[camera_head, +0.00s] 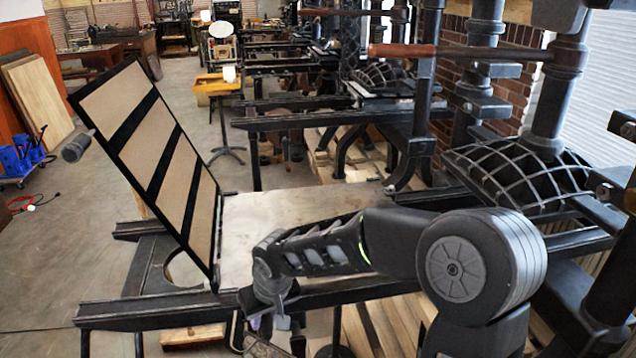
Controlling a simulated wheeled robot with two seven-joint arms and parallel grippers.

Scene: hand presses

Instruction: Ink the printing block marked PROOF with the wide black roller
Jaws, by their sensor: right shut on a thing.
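My right arm reaches in from the lower right across the near rail of the hand press. My right gripper (268,322) points down beside the near edge of the press, at the bottom of the view. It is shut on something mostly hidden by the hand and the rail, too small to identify. I cannot make out the wide black roller or any block marked PROOF. The press bed (285,205) is a flat, bare pale plate, partly covered by my arm. My left gripper is not in view.
A hinged black frame with tan panels (150,150) stands tilted up left of the bed. A grey cylinder (77,146) sticks out at its left. The iron press (545,130) rises at right. Wooden pallets (375,325) lie below. Open floor (60,255) is at left.

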